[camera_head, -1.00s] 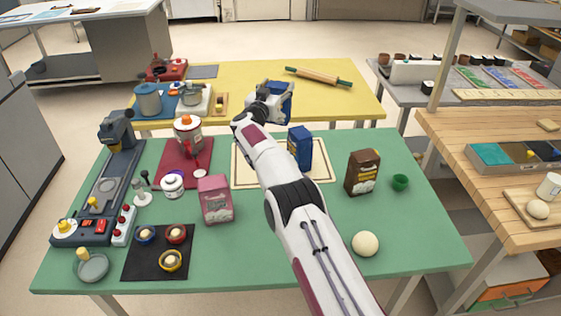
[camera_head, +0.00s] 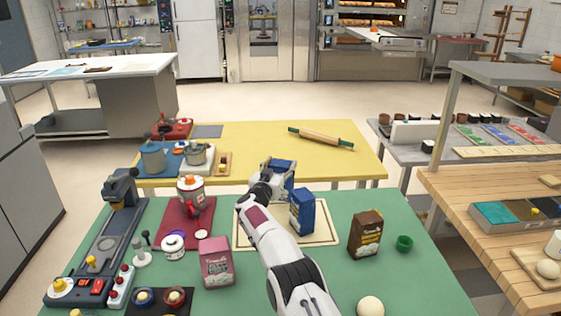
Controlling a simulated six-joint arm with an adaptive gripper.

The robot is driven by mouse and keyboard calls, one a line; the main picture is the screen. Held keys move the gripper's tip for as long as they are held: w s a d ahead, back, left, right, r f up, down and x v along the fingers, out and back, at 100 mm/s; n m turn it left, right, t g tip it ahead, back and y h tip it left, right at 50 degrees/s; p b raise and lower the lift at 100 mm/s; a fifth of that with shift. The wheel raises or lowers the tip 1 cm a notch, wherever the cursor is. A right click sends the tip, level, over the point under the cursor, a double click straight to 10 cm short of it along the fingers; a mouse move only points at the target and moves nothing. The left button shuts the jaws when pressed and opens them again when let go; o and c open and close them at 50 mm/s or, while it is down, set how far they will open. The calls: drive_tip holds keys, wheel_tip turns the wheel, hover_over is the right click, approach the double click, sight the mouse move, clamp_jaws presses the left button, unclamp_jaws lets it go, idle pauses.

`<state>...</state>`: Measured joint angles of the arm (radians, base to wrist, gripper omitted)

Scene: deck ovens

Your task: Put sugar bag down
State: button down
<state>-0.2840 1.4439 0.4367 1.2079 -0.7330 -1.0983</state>
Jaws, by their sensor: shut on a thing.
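My gripper (camera_head: 279,178) is shut on a dark blue thing (camera_head: 284,166), mostly hidden behind the wrist. I take it to be the sugar bag, though no label on it can be read. It is in the head view, near the far edge of the green table (camera_head: 336,278), by a cream mat with a dark outline (camera_head: 322,238). A separate blue bag (camera_head: 302,212) stands upright on the mat, just right of my wrist. I cannot tell whether the held thing touches the table.
A brown bag (camera_head: 366,234) and a green cup (camera_head: 404,243) stand to the right, a pink bag (camera_head: 216,262) to the left. A pale ball (camera_head: 370,307) lies near the front. Beyond is a yellow table (camera_head: 260,144) with a rolling pin (camera_head: 320,138).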

sight(280, 173)
drive_tip(key=shift+r, duration=0.25)
drive_tip(key=shift+f, duration=1.95)
drive_tip(key=c, duration=1.1)
unclamp_jaws()
drive_tip(key=shift+f, duration=0.3)
drive_tip(key=shift+r, duration=0.15)
drive_tip(key=shift+v, duration=0.8)
drive_tip(key=shift+s+a, duration=0.25)
drive_tip(key=shift+s, duration=0.3)
drive_tip(key=shift+r, duration=3.5)
